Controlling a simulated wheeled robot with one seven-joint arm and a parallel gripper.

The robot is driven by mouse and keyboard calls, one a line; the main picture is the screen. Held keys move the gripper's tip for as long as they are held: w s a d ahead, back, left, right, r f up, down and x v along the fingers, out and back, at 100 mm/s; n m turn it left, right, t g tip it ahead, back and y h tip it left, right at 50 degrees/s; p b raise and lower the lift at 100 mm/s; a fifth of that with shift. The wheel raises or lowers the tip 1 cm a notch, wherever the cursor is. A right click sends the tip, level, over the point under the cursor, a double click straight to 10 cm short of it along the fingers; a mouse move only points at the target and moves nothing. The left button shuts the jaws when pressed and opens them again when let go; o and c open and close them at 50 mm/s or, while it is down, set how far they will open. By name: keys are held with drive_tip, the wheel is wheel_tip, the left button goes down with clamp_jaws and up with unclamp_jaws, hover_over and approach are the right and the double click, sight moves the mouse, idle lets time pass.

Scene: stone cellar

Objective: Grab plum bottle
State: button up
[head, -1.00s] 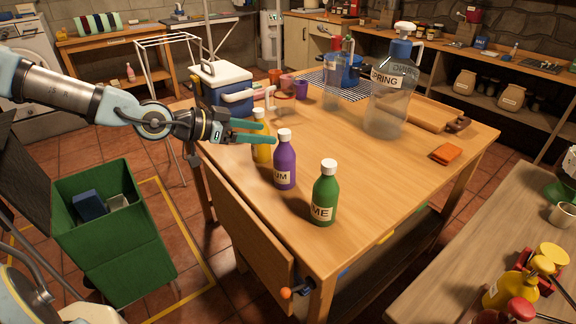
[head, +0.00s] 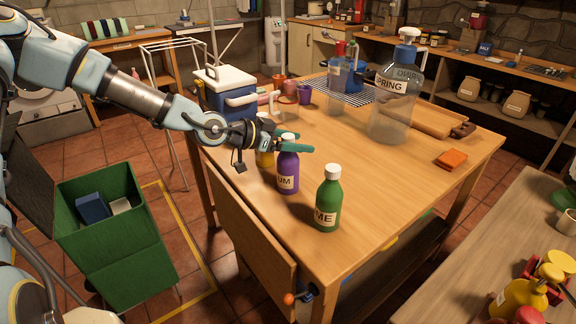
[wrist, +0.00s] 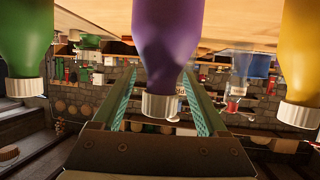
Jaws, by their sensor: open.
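The plum bottle (head: 288,172) is purple with a white cap and a label reading "UM" in view. It stands upright near the table's front left edge. My gripper (head: 293,140) is open at the height of its neck and cap. In the wrist view, which is upside down, the purple bottle (wrist: 168,35) shows between the two teal fingers of my gripper (wrist: 158,78). I cannot tell whether either finger touches it. A green bottle (head: 328,200) stands in front to the right, and a yellow bottle (head: 264,159) stands just behind, partly hidden by my gripper.
The wooden table (head: 400,185) is clear to the right of the bottles. A large clear jug (head: 390,110) and a blue and white cooler (head: 225,92) stand farther back. A green bin (head: 125,235) stands on the floor at left.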

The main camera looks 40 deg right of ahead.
drive_tip(key=shift+d+f, duration=0.1)
drive_tip(key=shift+d, duration=0.1)
drive_tip(key=shift+c, duration=0.4)
clamp_jaws()
idle(0.9)
